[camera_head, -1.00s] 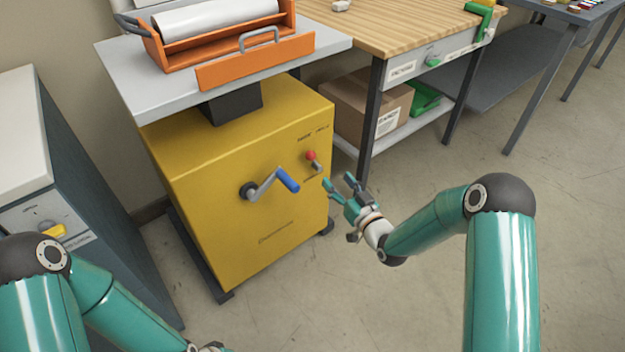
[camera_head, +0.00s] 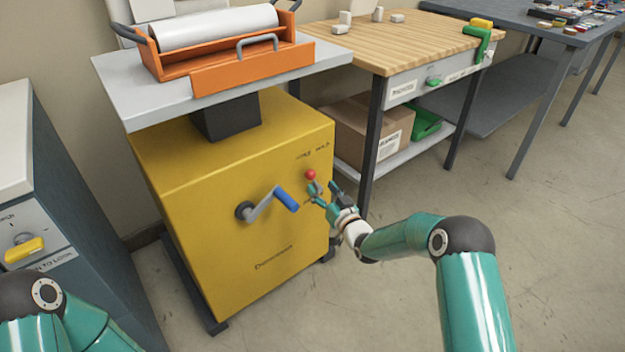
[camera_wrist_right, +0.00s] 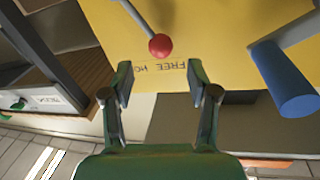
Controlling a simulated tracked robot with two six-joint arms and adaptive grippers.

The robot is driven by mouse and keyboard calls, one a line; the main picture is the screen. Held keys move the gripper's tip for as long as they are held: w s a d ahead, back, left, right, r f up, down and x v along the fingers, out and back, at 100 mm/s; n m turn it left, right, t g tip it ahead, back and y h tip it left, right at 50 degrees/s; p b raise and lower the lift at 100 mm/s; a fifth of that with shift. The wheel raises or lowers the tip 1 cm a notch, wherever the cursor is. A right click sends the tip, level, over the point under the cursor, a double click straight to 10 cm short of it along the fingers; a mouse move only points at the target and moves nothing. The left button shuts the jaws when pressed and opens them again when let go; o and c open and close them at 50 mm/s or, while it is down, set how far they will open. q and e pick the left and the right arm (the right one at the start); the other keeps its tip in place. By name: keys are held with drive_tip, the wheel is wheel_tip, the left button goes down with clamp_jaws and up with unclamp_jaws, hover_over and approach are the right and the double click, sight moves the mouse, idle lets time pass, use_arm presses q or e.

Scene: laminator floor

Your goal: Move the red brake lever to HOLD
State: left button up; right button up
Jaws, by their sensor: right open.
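The red brake lever (camera_head: 311,174) is on the front of the yellow machine, near its right edge; in the head view my gripper partly covers its lower part. The right wrist view shows its red ball knob (camera_wrist_right: 160,44) and grey rod, with upside-down FREE and HO… lettering beside the knob. The lever leans toward the FREE side. My right gripper (camera_head: 322,193) is open and empty at the lever. In the wrist view its fingertips (camera_wrist_right: 165,86) stand apart, with the knob beyond them, roughly in line with the gap. My left gripper is out of view.
A crank with a blue handle (camera_head: 286,199) sticks out left of the lever, close to my right gripper; it also shows in the wrist view (camera_wrist_right: 287,85). The wooden bench (camera_head: 400,35) with a cardboard box (camera_head: 365,130) stands right. Floor at the lower right is clear.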

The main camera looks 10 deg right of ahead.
sight(313, 177)
drive_tip(key=b+x, duration=0.1)
drive_tip(key=x, duration=0.5)
drive_tip(key=shift+w+a, duration=0.1)
drive_tip(key=shift+w, duration=0.15)
clamp_jaws()
